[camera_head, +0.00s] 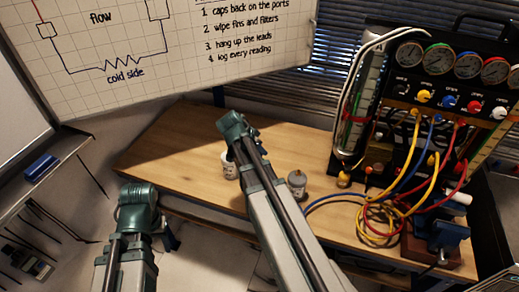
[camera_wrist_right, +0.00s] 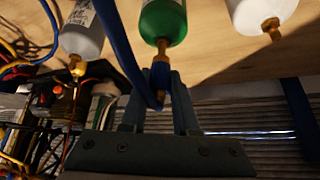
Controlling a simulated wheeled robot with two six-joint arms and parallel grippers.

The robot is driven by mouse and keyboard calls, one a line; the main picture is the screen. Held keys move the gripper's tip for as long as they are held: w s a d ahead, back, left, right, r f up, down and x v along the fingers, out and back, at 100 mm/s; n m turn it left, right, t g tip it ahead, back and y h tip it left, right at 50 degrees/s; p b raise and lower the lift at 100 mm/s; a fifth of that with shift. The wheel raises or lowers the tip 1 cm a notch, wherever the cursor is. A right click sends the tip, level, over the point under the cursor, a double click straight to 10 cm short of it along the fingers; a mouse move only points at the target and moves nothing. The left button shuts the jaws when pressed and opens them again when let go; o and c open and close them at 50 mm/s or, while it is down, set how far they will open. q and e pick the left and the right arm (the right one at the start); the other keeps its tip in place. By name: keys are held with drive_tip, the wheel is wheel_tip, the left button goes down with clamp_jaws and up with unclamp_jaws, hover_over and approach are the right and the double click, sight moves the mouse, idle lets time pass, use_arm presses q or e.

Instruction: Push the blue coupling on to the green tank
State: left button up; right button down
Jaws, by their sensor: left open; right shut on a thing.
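In the right wrist view the green tank (camera_wrist_right: 163,20) is at top centre, with its brass nozzle (camera_wrist_right: 162,46) pointing down the picture. My right gripper (camera_wrist_right: 160,80) is shut on the blue coupling (camera_wrist_right: 160,74), which is lined up with the nozzle. The two ends meet or nearly meet; I cannot tell how far the coupling is on. A blue hose (camera_wrist_right: 132,72) curves down to the coupling's near end. In the head view my right arm hides the green tank and coupling. My left gripper (camera_head: 171,238) is open and empty, low at the left, away from the tanks.
A white tank (camera_head: 230,166) and a grey tank (camera_head: 298,185) stand on the wooden table (camera_head: 165,150) either side of my right arm. The gauge panel (camera_head: 450,85) with coiled hoses (camera_head: 385,225) and a blue vise (camera_head: 442,232) fill the right. The table's left end is clear.

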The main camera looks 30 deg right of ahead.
drive_tip(key=shift+f, duration=0.2)
drive_tip(key=shift+f+b, duration=0.85)
drive_tip(key=shift+b, duration=0.1)
drive_tip(key=shift+f+b, duration=0.3)
drive_tip(key=shift+c, duration=1.3)
unclamp_jaws()
drive_tip(key=shift+r, duration=0.1)
drive_tip(key=p+v, duration=1.1)
drive_tip(key=v, duration=0.2)
drive_tip(key=shift+r+p, duration=0.35)
